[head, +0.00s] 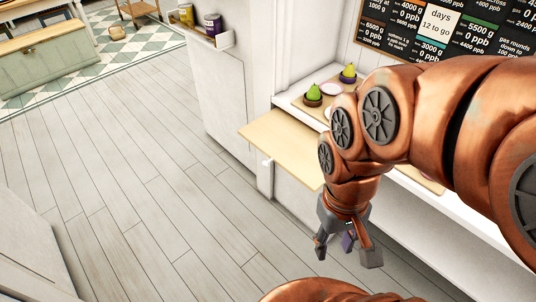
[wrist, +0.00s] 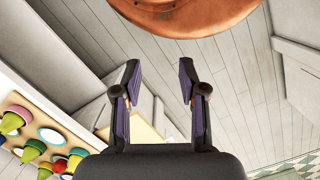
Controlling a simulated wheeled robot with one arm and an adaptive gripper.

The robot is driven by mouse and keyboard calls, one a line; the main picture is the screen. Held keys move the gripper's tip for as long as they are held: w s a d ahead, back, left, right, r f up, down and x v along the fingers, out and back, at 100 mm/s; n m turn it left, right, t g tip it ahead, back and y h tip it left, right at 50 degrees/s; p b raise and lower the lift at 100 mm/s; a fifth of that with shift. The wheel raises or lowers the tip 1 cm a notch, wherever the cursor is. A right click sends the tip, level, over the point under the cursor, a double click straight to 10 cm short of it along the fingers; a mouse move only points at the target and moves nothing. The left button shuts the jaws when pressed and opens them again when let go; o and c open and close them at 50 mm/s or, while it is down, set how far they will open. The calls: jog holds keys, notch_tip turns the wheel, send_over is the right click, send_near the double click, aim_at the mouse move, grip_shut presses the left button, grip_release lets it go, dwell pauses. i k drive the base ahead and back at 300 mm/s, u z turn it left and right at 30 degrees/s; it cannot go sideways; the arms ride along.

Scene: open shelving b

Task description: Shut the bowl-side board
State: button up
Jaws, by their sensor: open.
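A pale wooden pull-out board (head: 283,147) sticks out from the front of the white cabinet, below the counter top. A small white knob (head: 267,162) sits on its front edge. In the wrist view a pale wooden panel (wrist: 146,130), apparently this board, shows partly behind my gripper. My gripper (head: 346,252) is open and empty, pointing down to the right of the board and apart from it. Its two purple-padded fingers (wrist: 158,78) are spread in the wrist view. My arm hides part of the counter, and I cannot make out which board is bowl-side.
Green pears (head: 313,92) on dark dishes stand on a wooden tray on the white counter (head: 287,100). In the wrist view, several pears and plates sit on the tray (wrist: 18,100). A shelf with tins (head: 213,25) stands beyond. The plank floor (head: 130,180) is clear at left.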

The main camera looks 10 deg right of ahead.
aim_at(289, 142)
jog(key=i, duration=0.4)
jog(key=k, duration=0.5)
jog(key=u, duration=1.2)
jog(key=i, duration=0.4)
jog(key=u, duration=0.8)
